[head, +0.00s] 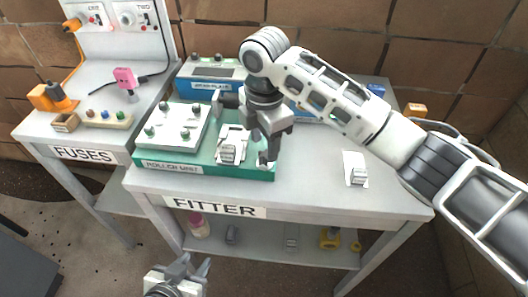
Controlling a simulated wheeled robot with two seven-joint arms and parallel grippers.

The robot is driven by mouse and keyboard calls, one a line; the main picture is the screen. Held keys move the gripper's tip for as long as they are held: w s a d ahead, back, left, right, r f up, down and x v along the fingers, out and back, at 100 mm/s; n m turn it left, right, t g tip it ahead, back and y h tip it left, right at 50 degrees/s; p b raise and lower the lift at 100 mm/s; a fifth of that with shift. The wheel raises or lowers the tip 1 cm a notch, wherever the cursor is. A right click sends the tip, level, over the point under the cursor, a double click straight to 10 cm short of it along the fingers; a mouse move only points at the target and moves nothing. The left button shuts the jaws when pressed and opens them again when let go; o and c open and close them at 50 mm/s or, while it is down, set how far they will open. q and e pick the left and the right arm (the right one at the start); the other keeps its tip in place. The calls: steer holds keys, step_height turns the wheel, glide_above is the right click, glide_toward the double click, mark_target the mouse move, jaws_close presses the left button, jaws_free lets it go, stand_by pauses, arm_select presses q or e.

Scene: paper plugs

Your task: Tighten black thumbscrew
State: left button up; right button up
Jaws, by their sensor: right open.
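The green roller unit (205,174) sits on the fitter table, with a white plate (176,112) carrying several dark knobs on its left part. A white bracket with a ribbed grey block (228,152) stands on its right part. I cannot make out which knob is the black thumbscrew; it may be hidden behind my gripper. My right gripper (254,132) is open over the right part of the unit, close to the bracket; contact cannot be told. My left gripper (194,262) is open and empty, low in front of the table.
A blue unit (207,84) stands behind. A white card with a grey block (355,169) lies at the right of the fitter table (310,190). The fuses table (80,138) at left holds a pink item (125,78) and orange pieces. Bare tabletop lies right of the unit.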

mark_target(264, 154)
steer(key=shift+f, duration=1.65)
steer(key=c, duration=0.9)
steer(key=shift+r+m, duration=0.15)
steer(key=shift+m, duration=0.55)
steer(key=o, duration=0.9)
